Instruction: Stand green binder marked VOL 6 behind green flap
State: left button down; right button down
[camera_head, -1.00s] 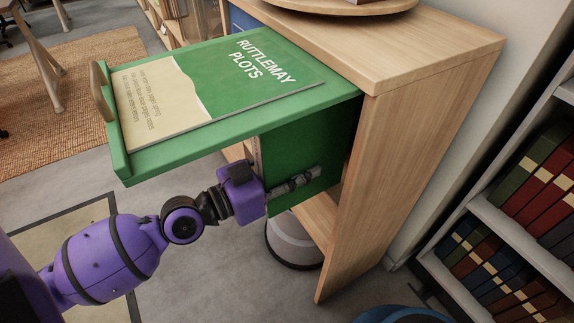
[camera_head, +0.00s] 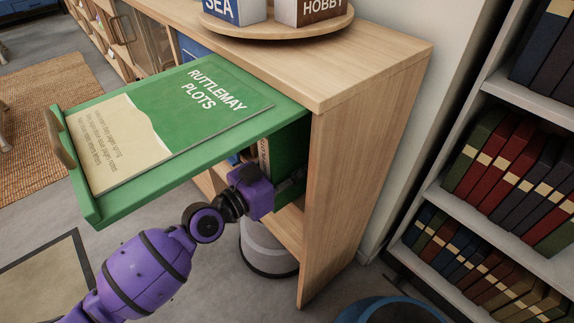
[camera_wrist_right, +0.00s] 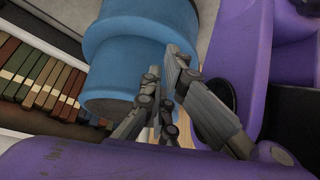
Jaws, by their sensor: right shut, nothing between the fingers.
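The green flap (camera_head: 84,204) is swung up and juts level out of the wooden cabinet, with the sheet "RUTTLEMAY PLOTS" on top. The green binder (camera_head: 291,147) stands upright in the opening below the flap, its narrow spine facing out and mostly inside. Its volume mark is too small to read. My left gripper (camera_head: 290,185) is at the binder's spine, with a finger along its near cover; the far finger is hidden. My right gripper (camera_wrist_right: 164,63) shows only in the right wrist view, shut and empty, away from the binder.
The cabinet's side panel (camera_head: 362,170) bounds the opening on the right. A round wooden tray (camera_head: 285,28) with lettered blocks stands on top. A grey bin (camera_head: 268,248) is below. A bookshelf (camera_head: 455,205) stands right; a blue round object (camera_head: 395,309) is in front of it.

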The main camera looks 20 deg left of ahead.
pick_arm(q)
jog(key=x, duration=0.5)
jog(key=shift+f, duration=0.1)
jog(key=shift+x, duration=1.35)
jog(key=c, duration=1.3)
grip_release()
jog(key=shift+f, duration=0.1)
jog(key=shift+o, duration=0.6)
jog(key=shift+o, duration=1)
jog(key=shift+f, duration=0.15)
